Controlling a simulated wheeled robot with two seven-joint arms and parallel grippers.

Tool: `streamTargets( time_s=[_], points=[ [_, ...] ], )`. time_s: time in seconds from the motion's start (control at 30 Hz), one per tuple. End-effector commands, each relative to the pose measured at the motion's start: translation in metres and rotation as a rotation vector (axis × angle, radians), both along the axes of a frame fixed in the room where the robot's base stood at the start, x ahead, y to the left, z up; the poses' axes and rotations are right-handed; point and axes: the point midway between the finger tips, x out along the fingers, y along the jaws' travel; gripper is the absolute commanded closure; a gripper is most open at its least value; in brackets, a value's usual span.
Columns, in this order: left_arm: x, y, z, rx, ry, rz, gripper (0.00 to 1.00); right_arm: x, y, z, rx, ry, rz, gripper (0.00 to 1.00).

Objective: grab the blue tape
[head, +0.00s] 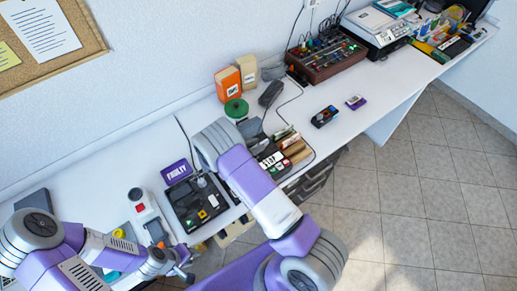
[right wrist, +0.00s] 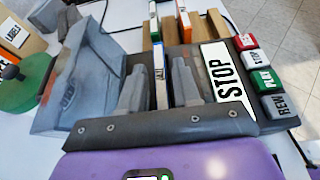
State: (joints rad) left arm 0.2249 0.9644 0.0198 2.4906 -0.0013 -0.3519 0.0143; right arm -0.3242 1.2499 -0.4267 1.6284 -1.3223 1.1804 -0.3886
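In the right wrist view, a thin upright tape with a blue edge (right wrist: 160,62) stands between the two grey fingers of my right gripper (right wrist: 160,92). The fingers are apart, with a gap visible on either side of the tape, so the gripper looks open around it. In the head view my right arm covers this gripper and the blue tape cannot be made out. My left gripper (head: 183,268) is low at the left, near the table's front edge, away from the tape; its fingers are too small to judge.
Green-edged (right wrist: 153,20) and orange-edged (right wrist: 184,22) tapes stand beyond in a wooden rack (right wrist: 168,45).

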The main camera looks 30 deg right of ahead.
Motion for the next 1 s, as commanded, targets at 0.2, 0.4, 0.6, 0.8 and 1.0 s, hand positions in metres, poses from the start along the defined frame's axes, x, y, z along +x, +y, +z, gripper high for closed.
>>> streamTargets(
  time_s=[0.2, 0.4, 0.6, 0.8, 1.0],
  points=[
    [0.000, 0.000, 0.000, 0.000, 0.000, 0.000, 0.66, 0.000, 0.000, 0.000, 0.000, 0.000, 0.000, 1.00],
    [0.000, 0.000, 0.000, 0.000, 0.000, 0.000, 0.66, 0.000, 0.000, 0.000, 0.000, 0.000, 0.000, 1.00],
    [0.000, 0.000, 0.002, 0.000, 0.000, 0.000, 0.66, 0.001, 0.000, 0.011, 0.000, -0.003, 0.000, 1.00],
    [0.000, 0.000, 0.010, 0.000, 0.000, 0.000, 0.66, 0.000, 0.001, 0.050, 0.002, -0.005, -0.001, 1.00],
    [0.000, 0.000, 0.015, 0.000, 0.000, 0.000, 0.66, 0.000, 0.000, 0.086, 0.000, -0.003, -0.001, 1.00]
  ],
)
